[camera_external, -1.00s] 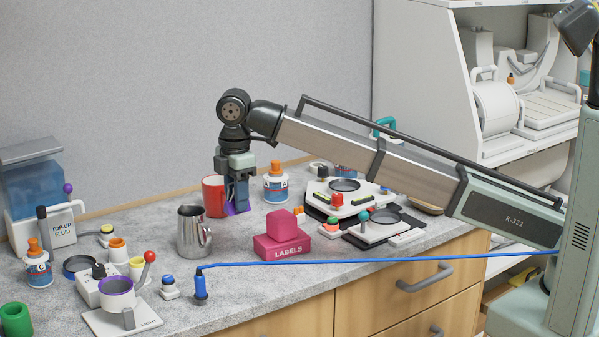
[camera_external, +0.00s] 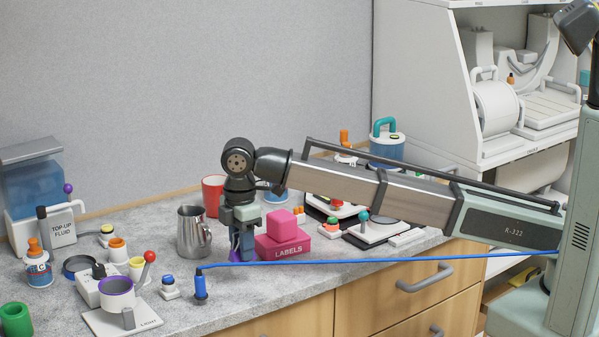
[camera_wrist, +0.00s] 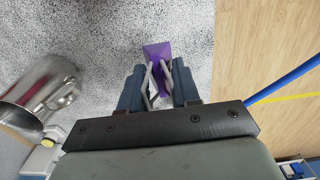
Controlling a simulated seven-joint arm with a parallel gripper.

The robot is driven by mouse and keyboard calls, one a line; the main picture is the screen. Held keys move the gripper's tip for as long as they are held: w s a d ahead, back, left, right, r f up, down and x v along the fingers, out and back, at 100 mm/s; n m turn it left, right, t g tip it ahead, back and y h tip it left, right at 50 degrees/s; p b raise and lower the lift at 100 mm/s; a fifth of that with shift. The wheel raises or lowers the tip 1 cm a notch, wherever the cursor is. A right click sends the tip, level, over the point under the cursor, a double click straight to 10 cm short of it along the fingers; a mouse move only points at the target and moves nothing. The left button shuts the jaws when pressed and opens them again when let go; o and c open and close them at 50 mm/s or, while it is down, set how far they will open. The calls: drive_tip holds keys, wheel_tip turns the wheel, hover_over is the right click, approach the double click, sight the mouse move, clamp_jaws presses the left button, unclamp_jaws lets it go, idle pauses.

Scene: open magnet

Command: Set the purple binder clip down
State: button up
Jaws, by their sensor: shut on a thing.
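The purple binder clip (camera_wrist: 158,54) is between the fingers of my gripper (camera_wrist: 158,84) in the wrist view, with its silver wire handles between the jaws. My gripper is shut on it. In the external view my gripper (camera_external: 241,248) points down near the counter's front part, and a bit of the purple clip (camera_external: 234,241) shows at its fingers. I cannot tell whether the clip touches the counter (camera_external: 225,290).
A steel pitcher (camera_external: 194,232) stands just left of my gripper. A pink labels box (camera_external: 283,248) is close on the right. Grey counter in front of the pitcher is clear.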

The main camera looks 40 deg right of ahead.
sight(244, 284)
drive_tip(key=shift+f, duration=3.15)
drive_tip(key=o, duration=1)
drive_tip(key=shift+f, duration=0.15)
drive_tip(key=shift+o, duration=0.2)
wheel_tip(244, 284, up, 12)
drive_tip(key=shift+r, duration=0.15)
